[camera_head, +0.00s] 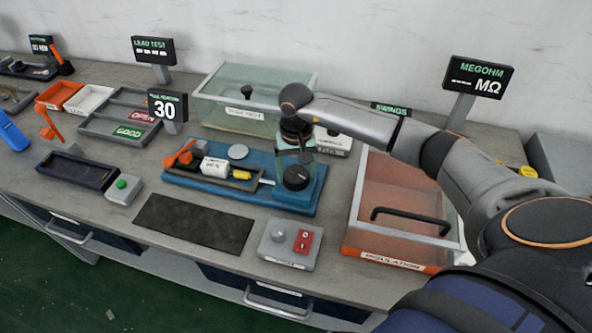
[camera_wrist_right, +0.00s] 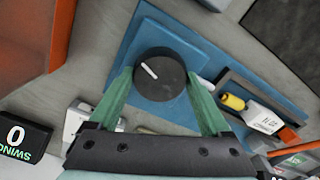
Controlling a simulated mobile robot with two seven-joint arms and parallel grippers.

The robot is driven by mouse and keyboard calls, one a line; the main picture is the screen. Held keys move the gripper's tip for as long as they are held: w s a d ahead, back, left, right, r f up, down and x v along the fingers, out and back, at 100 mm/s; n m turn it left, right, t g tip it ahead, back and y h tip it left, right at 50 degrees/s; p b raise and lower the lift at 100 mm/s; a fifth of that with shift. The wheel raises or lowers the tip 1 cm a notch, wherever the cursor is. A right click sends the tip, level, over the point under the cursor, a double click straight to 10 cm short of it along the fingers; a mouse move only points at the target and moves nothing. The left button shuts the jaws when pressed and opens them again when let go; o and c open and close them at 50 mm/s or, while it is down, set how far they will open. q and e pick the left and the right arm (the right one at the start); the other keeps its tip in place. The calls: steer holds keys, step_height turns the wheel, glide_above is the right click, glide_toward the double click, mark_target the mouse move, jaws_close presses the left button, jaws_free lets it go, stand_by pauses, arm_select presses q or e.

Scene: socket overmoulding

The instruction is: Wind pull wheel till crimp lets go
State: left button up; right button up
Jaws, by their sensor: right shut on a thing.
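The black pull wheel (camera_head: 297,178) with a white mark stands on the right end of the blue pull tester base (camera_head: 314,190). My right gripper (camera_head: 296,165) reaches down over it. In the right wrist view, the green fingers of this gripper (camera_wrist_right: 158,82) are shut on either side of the wheel (camera_wrist_right: 160,70). The yellow crimp piece (camera_head: 242,174) lies in the dark channel left of the wheel, beside a white labelled block (camera_head: 214,166). The crimp (camera_wrist_right: 233,103) also shows in the right wrist view. The tester display (camera_head: 165,108) reads 30. My left gripper is out of view.
A clear lidded insulation box (camera_head: 393,265) with a handle stands close on the right. A green-tinted clear box (camera_head: 235,118) is behind the tester. A dark mat (camera_head: 195,223) and a grey switch box (camera_head: 290,246) lie in front.

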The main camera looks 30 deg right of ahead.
steer(key=shift+m, duration=0.3)
steer(key=m+b, duration=0.2)
steer(key=m, duration=0.2)
steer(key=m+b, duration=0.1)
steer(key=m, duration=0.4)
steer(key=shift+b, duration=0.3)
steer(key=m, duration=0.5)
steer(key=shift+r+m+b, duration=0.1)
steer(key=shift+m+b, duration=0.3)
steer(key=m, duration=0.6)
steer(key=shift+w+d, duration=0.1)
steer(key=shift+m, duration=0.3)
steer(key=o, duration=1.2)
